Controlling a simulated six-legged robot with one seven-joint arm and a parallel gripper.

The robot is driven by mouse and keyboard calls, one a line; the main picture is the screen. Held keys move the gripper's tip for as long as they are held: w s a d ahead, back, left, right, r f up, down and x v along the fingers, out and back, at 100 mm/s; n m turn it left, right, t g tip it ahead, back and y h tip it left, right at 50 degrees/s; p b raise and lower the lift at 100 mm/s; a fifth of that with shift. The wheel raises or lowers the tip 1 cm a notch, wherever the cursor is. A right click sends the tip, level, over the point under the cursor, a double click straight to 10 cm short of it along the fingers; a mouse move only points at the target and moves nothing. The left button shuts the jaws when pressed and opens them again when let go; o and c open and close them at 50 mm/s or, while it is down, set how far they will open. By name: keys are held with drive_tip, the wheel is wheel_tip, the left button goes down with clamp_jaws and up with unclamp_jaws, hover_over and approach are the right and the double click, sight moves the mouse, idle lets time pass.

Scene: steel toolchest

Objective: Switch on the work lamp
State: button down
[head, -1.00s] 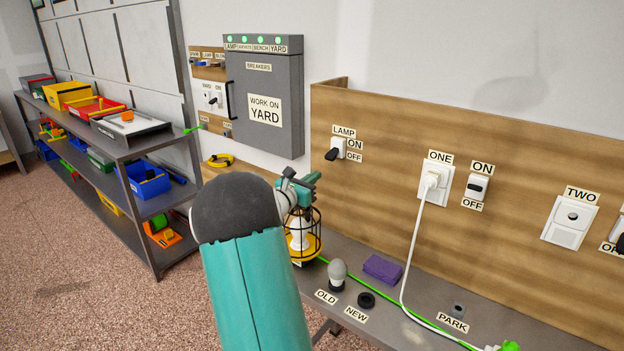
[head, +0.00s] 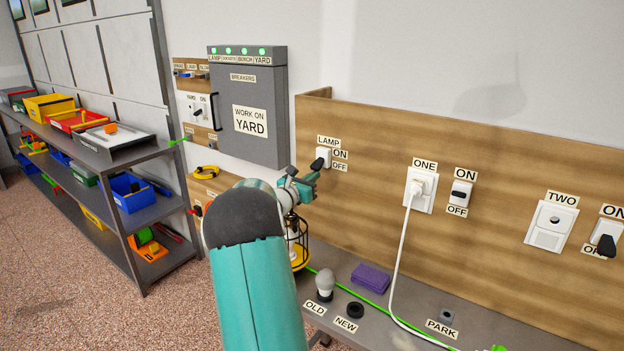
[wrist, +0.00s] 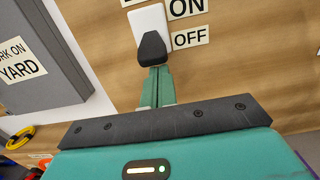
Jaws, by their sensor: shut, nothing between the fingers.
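The lamp switch is a white plate (head: 323,153) with a black lever (head: 318,164), on the wooden board under the LAMP label. In the wrist view the black lever (wrist: 152,47) points down, level with the OFF label (wrist: 191,38). My gripper (head: 313,177) is shut and empty. Its fingertips (wrist: 157,74) are right below the lever's lower end; I cannot tell if they touch it. The work lamp (head: 300,256), a caged bulb on a yellow base, stands on the bench, partly hidden behind my arm. I cannot tell if it is lit.
The grey breaker box (head: 249,110) hangs left of the switch, its lamps green. Outlet ONE (head: 421,189) with a white cord is to the right. A bulb (head: 325,283), a purple sponge (head: 370,278) and a black ring (head: 355,310) are on the bench below.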

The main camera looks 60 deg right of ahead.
sight(316, 166)
drive_tip(key=shift+a+r+y, duration=0.25)
drive_tip(key=shift+r+y, duration=0.25)
drive_tip(key=shift+y, duration=0.2)
drive_tip(key=r+y, duration=0.2)
drive_tip(key=y, duration=0.1)
drive_tip(key=r+t+y, duration=0.1)
drive_tip(key=y, duration=0.1)
drive_tip(key=shift+a+r, duration=0.35)
drive_tip(key=shift+w+y, duration=0.15)
drive_tip(key=shift+y, duration=0.25)
drive_tip(key=shift+r, duration=0.2)
drive_tip(key=shift+r, duration=0.7)
